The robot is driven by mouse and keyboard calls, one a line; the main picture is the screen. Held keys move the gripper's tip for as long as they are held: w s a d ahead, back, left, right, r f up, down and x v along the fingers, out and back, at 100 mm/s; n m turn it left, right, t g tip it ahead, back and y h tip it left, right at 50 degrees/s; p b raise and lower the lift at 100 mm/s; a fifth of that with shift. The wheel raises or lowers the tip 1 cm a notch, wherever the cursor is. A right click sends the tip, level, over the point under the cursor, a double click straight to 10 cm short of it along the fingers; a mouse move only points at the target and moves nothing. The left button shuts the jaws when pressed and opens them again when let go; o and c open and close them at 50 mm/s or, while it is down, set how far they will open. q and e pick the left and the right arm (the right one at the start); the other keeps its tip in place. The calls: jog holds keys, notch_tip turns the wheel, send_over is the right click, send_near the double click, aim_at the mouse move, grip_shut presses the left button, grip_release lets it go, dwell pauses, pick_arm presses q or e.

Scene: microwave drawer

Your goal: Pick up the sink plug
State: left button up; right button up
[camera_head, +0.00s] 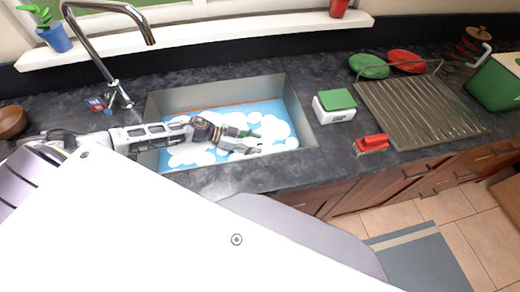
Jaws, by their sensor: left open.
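The sink (307,128) is set in the dark counter and holds blue water with white foam patches. I cannot make out the sink plug; foam, water or my arm may hide it. My left arm reaches in from the left across the sink. My left gripper (256,143) is open over the foam toward the right half of the basin, pointing right. I see nothing between its fingers. I cannot tell whether its tips touch the water. My right gripper is not in view.
A tall metal faucet (98,60) rises behind the sink's left side. A brown bowl (13,121) stands far left. The counter's front strip is clear.

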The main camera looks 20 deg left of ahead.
pick_arm(q)
jog(key=shift+x, duration=0.8)
jog(key=shift+r, duration=0.1)
jog(key=c, duration=1.1)
jog(key=shift+r, duration=0.15)
jog(key=shift+r+p, duration=0.45)
jog(key=shift+r, duration=4.4)
